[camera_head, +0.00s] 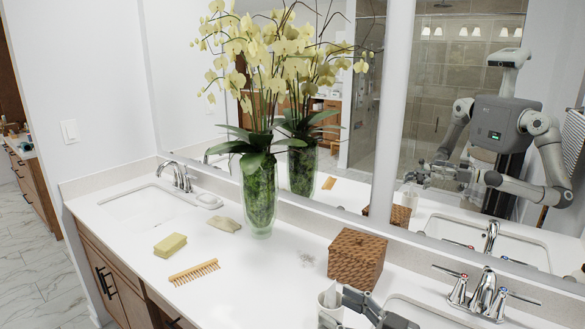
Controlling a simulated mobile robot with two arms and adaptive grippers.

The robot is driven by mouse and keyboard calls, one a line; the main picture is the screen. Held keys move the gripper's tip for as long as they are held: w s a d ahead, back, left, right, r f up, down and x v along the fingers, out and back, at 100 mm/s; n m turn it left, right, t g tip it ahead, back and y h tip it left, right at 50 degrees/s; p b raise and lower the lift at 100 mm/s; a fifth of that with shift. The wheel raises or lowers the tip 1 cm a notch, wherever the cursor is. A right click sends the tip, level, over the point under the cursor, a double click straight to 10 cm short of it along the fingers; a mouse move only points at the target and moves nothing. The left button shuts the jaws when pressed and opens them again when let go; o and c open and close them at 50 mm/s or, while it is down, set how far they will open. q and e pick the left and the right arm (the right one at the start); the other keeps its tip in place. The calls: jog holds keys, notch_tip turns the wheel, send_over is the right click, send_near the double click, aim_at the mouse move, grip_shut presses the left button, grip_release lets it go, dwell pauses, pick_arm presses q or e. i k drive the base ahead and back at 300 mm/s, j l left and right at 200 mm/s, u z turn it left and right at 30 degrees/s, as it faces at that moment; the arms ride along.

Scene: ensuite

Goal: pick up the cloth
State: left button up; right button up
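A small beige cloth (225,224), crumpled or folded, lies on the white counter (245,285), left of the glass vase. A dark gripper (350,302) shows at the bottom edge, close to a white cup; I take it for my right one. It is well to the right of the cloth and apart from it. The frame edge cuts it off, so its opening is unclear. My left gripper is not clearly seen; both arms show only small in the mirror.
A yellow sponge (170,245) and a wooden comb (194,272) lie near the cloth. A tall orchid vase (259,195) stands just right of it. A woven box (356,258) and the white cup (328,299) are further right. A sink (145,205) is at left.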

aim_at(173, 243)
jog(key=k+j, duration=0.15)
jog(key=j, duration=0.2)
jog(key=k+j, duration=0.15)
jog(key=j, duration=0.25)
jog(key=k+j, duration=0.15)
jog(key=j, duration=0.2)
jog(key=k+j, duration=0.15)
jog(key=j, duration=0.2)
